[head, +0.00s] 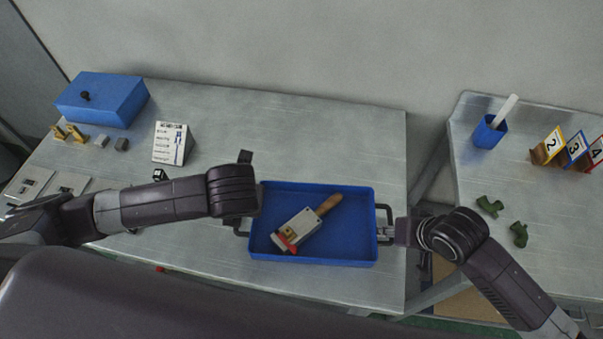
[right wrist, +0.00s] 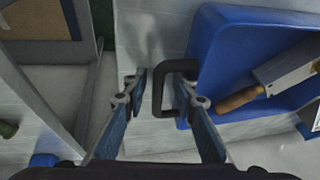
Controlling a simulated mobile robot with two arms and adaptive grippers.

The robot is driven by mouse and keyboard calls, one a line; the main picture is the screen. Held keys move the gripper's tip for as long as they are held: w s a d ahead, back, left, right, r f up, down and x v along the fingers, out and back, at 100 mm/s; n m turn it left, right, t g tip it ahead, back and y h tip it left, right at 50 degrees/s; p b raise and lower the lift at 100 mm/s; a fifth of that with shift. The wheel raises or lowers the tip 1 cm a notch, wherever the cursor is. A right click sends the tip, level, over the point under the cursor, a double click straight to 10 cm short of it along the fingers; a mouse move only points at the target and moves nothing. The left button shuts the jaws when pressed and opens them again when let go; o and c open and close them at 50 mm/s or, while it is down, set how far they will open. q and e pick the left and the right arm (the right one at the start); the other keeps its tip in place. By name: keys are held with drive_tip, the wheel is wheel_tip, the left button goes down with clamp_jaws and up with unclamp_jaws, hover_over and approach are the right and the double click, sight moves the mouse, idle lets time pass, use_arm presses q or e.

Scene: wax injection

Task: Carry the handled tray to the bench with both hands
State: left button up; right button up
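The blue handled tray (head: 318,256) is over the metal table at the centre of the head view, with a dark handle at each end. The tray also shows in the right wrist view (right wrist: 216,50). In it lies a metal tool (head: 297,229) with a wooden handle and a red part. My right gripper (head: 392,230) is at the tray's right handle (head: 384,214). In the right wrist view its fingers (right wrist: 160,82) are apart, on either side of the handle (right wrist: 158,92). My left gripper is by the left handle (head: 237,231); my wrist hides its fingers.
A blue box (head: 105,100), small brass pieces (head: 68,133) and a sign (head: 171,143) stand on the left of the metal table (head: 330,125). Another table (head: 465,180) at right, across a gap, holds a blue cup (head: 489,132), green pieces (head: 489,206) and number cards (head: 573,147).

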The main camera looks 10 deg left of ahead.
drive_tip(key=shift+r, duration=0.1)
use_arm(q)
drive_tip(key=v, duration=0.4)
use_arm(e)
drive_tip(key=v, duration=1.1)
drive_tip(key=shift+s+r, duration=0.25)
drive_tip(key=shift+r, duration=0.1)
drive_tip(key=shift+d, duration=0.1)
